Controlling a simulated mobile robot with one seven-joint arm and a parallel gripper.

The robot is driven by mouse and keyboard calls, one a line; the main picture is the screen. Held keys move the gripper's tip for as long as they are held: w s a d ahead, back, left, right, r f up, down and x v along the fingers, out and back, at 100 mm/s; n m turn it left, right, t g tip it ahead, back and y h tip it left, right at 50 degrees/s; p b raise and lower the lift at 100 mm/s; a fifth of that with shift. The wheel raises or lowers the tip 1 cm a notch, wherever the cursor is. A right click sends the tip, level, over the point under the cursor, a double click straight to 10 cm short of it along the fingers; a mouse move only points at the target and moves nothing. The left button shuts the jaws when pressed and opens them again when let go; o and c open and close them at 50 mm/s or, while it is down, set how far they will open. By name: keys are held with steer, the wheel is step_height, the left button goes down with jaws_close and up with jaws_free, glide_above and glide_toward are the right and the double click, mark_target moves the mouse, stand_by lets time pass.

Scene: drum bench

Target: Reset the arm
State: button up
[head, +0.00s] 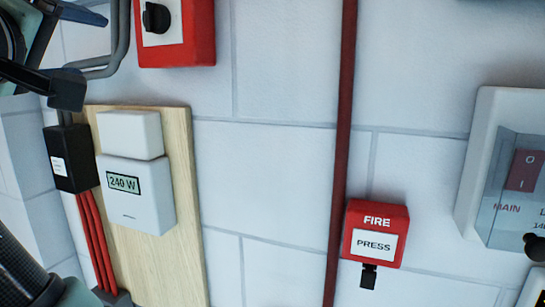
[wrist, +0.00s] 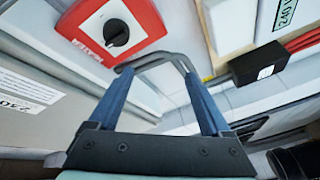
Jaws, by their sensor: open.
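My gripper (wrist: 157,78) shows in the wrist view with its two blue fingers spread apart and nothing held between them. A bent grey conduit (wrist: 150,61) shows beyond and between the fingertips; I cannot tell whether they touch it. Part of my gripper and arm also shows at the upper left of the head view, cut off by the frame edge. A red switch box (wrist: 113,30) with a black rotary knob (wrist: 116,32) is just beyond the left finger in the wrist view. The same box (head: 204,35) is at the top of the head view.
A wooden board (head: 180,180) carries a white meter (head: 150,205) reading about 240 W. Beside it are a black box (head: 70,158) and red cables (head: 90,235). A dark red pipe (head: 342,120), a fire button (head: 377,218) and a main switch panel (head: 480,150) are further right.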

steer(key=s+d+f+m+t+b, duration=0.1)
steer(key=s+d+m+t, duration=0.3)
steer(key=d, duration=0.8)
steer(key=s+d+f+m+t+h, duration=0.1)
steer(key=s+d+m+t, duration=0.3)
steer(key=s+d+m, duration=0.4)
steer(key=s+d+f, duration=0.1)
steer(key=s+d, duration=0.1)
steer(key=d, duration=0.2)
steer(key=shift+f+t+h+b, duration=0.3)
steer(key=shift+t+b, duration=0.05)
steer(key=shift+t, duration=0.05)
steer(key=shift+d, duration=0.1)
